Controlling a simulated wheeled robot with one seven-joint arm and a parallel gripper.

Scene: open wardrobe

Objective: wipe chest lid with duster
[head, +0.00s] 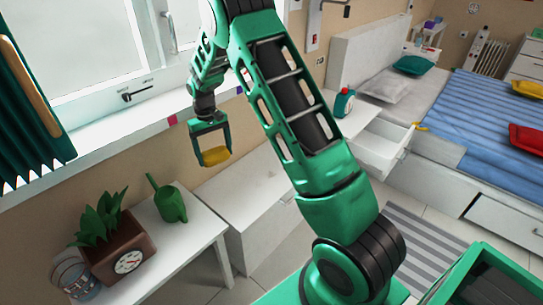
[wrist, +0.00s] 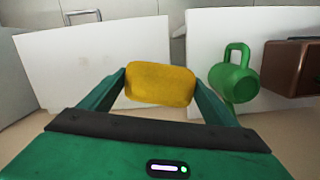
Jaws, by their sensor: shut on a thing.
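My gripper (head: 212,156) is shut on a yellow block-shaped duster (head: 216,156). In the wrist view the yellow duster (wrist: 160,83) sits between the two green fingers (wrist: 160,88). The white chest (head: 265,220) stands against the wall below the window, and its flat lid (head: 235,187) looks closed. The gripper holds the duster above the far left part of the lid; a gap seems to remain, but contact cannot be fully judged. In the wrist view the pale chest (wrist: 80,65) lies to the left of the duster. My arm hides the lid's right end.
A white table (head: 185,240) at the lower left bears a green watering can (head: 171,203), a brown planter (head: 118,247) and a glass jar (head: 76,280). The window sill (head: 130,135) runs behind. An open drawer (head: 385,140) and a bed (head: 455,120) are at the right.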

